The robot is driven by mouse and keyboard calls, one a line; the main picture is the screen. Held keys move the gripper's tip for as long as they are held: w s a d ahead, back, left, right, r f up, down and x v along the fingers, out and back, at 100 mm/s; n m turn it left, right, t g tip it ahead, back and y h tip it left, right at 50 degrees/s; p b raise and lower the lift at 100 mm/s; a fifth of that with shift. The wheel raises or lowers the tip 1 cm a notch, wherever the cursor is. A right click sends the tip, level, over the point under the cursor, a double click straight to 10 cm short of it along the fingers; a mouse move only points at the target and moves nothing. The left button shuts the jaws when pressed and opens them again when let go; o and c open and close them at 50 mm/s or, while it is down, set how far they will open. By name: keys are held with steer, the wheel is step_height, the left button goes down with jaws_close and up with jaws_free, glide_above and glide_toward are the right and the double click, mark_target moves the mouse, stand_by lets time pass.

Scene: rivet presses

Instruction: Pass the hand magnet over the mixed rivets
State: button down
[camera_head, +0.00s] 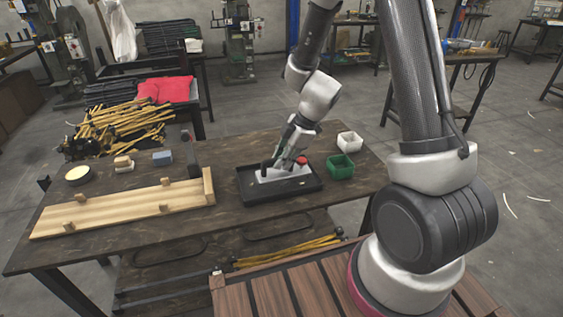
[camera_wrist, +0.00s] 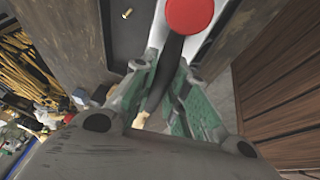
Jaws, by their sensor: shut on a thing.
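The hand magnet (camera_head: 283,174) has a pale grey body, a dark handle and a red knob (camera_head: 302,161). It is low over the black tray (camera_head: 248,196); I cannot tell whether it touches the floor of the tray. My gripper (camera_head: 287,154) is shut on its dark handle. In the wrist view the red knob (camera_wrist: 190,14) and dark handle (camera_wrist: 170,62) show between my fingers (camera_wrist: 170,82). A single brass rivet (camera_wrist: 127,13) shows in the tray; other rivets are hidden or too small to tell.
A green bin (camera_head: 340,171) and a white bin (camera_head: 350,142) stand right of the tray. A wooden board with blocks (camera_head: 125,208) lies to the left. A blue block (camera_head: 162,158), a brush (camera_head: 123,164) and a round tin (camera_head: 78,175) sit behind it.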

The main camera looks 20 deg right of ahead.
step_height(320, 180, up, 6)
steer(key=shift+r, duration=0.25)
steer(key=shift+a+f, duration=0.2)
steer(key=shift+f, duration=0.05)
steer(key=w+a, duration=0.2)
steer(key=w, duration=0.5)
step_height(320, 180, down, 8)
steer(key=shift+s+d+r, duration=0.1)
steer(key=shift+s+f, duration=0.25)
steer(key=shift+s, duration=0.1)
steer(key=s, duration=0.6)
steer(key=shift+s+r, duration=0.15)
step_height(320, 180, up, 6)
steer(key=shift+r, duration=1.35)
